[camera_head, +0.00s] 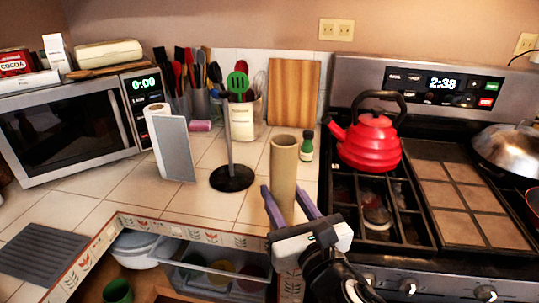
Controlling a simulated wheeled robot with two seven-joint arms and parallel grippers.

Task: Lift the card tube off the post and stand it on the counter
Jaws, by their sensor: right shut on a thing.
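The tan card tube (283,168) is upright and off the post, to the right of it. My right gripper (287,203) comes in from the lower right and is shut on the tube, with one purple finger on each side. The tube's lower end is hidden by the gripper, so I cannot tell whether it touches the counter. The bare grey post (229,138) stands on a round black base (232,179) on the tiled counter (190,205). My left gripper is not in view.
A small green bottle (306,147) stands just behind the tube. The stove with a red kettle (369,142) is to the right. A utensil crock (243,121) and a grey-white upright box (174,148) stand behind and left.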

